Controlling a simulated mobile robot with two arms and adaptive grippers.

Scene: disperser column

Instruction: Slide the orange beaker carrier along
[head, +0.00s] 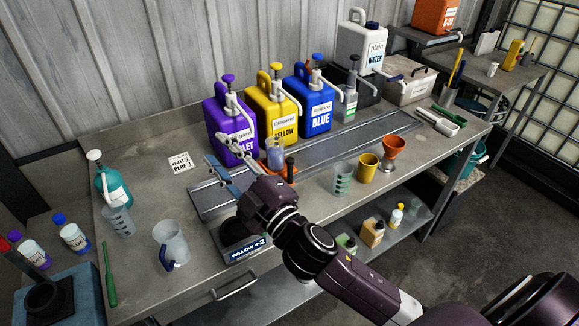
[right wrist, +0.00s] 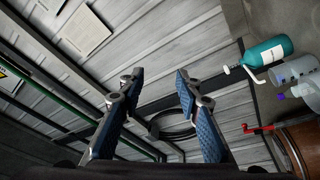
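The orange beaker carrier (head: 291,174) sits on the grey rail (head: 345,138) in the head view, in front of the violet and yellow dispensers. It has a black upright knob (head: 290,166) and bears a clear beaker (head: 275,154). My right wrist hides part of the carrier. My right gripper (head: 202,148) is left of the carrier, above the rail's left end, with its fingers pointing left. In the right wrist view, its two blue-padded fingers (right wrist: 159,84) are spread with nothing between them. My left gripper is not in view.
Violet (head: 229,125), yellow (head: 270,108) and blue (head: 308,100) dispensers stand behind the rail. A beaker (head: 342,180), a yellow cup (head: 368,167) and an orange funnel (head: 393,150) stand in front. The rail's right stretch is clear.

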